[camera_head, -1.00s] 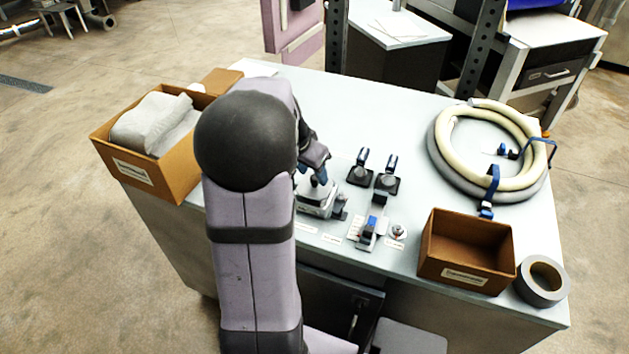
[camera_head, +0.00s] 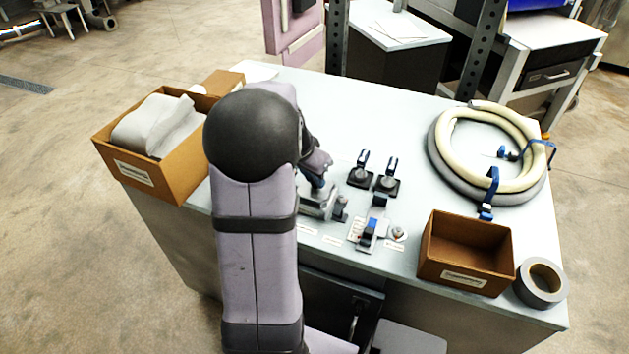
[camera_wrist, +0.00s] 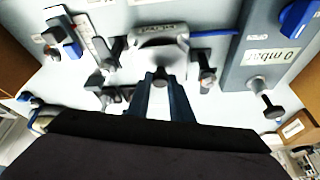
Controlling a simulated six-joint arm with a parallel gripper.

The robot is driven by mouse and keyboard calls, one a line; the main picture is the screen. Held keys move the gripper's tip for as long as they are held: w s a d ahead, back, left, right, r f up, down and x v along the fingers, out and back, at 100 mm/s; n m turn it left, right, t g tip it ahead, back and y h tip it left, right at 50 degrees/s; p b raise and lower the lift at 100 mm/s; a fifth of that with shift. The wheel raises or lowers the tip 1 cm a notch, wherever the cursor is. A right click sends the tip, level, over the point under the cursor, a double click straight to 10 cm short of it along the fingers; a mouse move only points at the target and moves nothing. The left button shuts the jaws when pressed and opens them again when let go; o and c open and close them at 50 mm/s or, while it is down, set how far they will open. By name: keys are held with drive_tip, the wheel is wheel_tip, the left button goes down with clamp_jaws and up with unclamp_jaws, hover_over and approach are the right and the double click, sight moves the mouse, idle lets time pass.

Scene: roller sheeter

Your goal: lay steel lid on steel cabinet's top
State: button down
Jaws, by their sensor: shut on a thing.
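My gripper (camera_wrist: 162,82) has its fingers shut on a dark knob on a shiny steel piece, which looks like the steel lid (camera_wrist: 138,62). In the head view the blue-grey fingertips (camera_head: 318,187) are just above a small grey housing (camera_head: 316,204) near the front of the cabinet. The arm hides much of this area. I cannot tell whether the lid touches the housing or hangs just over it. The steel cabinet's top (camera_head: 290,80) is the pale flat surface under everything, with open space behind the arm.
Two black clamps (camera_head: 374,180) and a blue-handled latch (camera_head: 369,232) stand right of my gripper. A hose coil (camera_head: 445,165), small open box (camera_head: 465,250) and tape roll (camera_head: 541,283) are further right. A cloth-filled carton (camera_head: 165,180) is left. A grey gauge box (camera_wrist: 262,50) is close by.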

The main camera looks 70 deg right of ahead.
wheel_tip(320, 180, up, 10)
drive_tip(key=b, duration=0.2)
drive_tip(key=w+d+f, duration=0.1)
drive_tip(key=d+f, duration=0.4)
drive_tip(key=d, duration=0.8)
drive_tip(key=shift+f+p, duration=2)
drive_tip(key=shift+f, duration=3.1)
drive_tip(key=shift+f, duration=0.2)
drive_tip(key=c, duration=1.6)
unclamp_jaws()
drive_tip(key=shift+r, duration=0.15)
